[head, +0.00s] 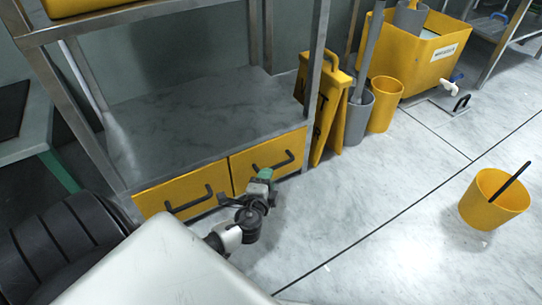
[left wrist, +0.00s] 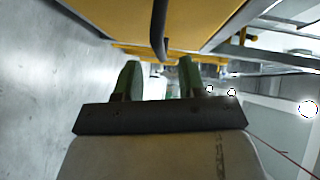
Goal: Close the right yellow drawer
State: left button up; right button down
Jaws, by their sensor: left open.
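The right yellow drawer (head: 262,157) is low in the metal-framed unit, with a black bar handle (head: 276,166). Its front looks roughly level with the left yellow drawer (head: 178,187); I cannot tell whether a small gap stays open. My left gripper (head: 264,176) is just in front of the right drawer, by the lower left of its handle, and hides part of the front. In the left wrist view, the green fingers (left wrist: 160,78) are apart with nothing between them. A dark handle (left wrist: 160,28) on a yellow front (left wrist: 115,15) shows beyond them. My right gripper is out of view.
A yellow folding sign (head: 328,110), a grey bin (head: 357,118) and a yellow bin (head: 384,103) stand right of the unit. A yellow bucket (head: 492,200) stands on the right floor. The floor between is clear.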

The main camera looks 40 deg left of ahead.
pick_arm(q)
jog(key=shift+p+v, duration=0.5)
jog(key=shift+v, duration=1.75)
jog(key=shift+r, duration=0.1)
